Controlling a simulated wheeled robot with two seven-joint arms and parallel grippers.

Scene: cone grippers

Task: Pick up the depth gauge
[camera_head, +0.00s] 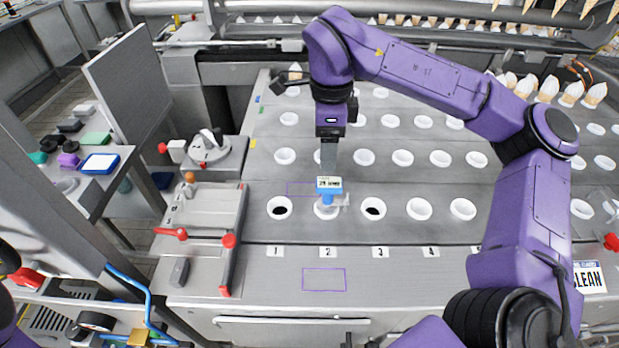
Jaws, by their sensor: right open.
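The depth gauge (329,186) has a blue body with a small lit display and a pale base. It stands at the white ring of position 2 in the front row of the grey plate. My right gripper (330,170) points down directly above the gauge, its tips close to the top of the blue body. It is open; whether the fingers are around the gauge or just above it, I cannot tell. My left gripper is not in view.
The grey plate (400,225) holds rows of white rings, with dark openings at positions 1 (279,208) and 3 (373,208). A fixture with red handles (229,241) stands left of the plate. A purple-outlined rectangle (324,280) marks clear space in front.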

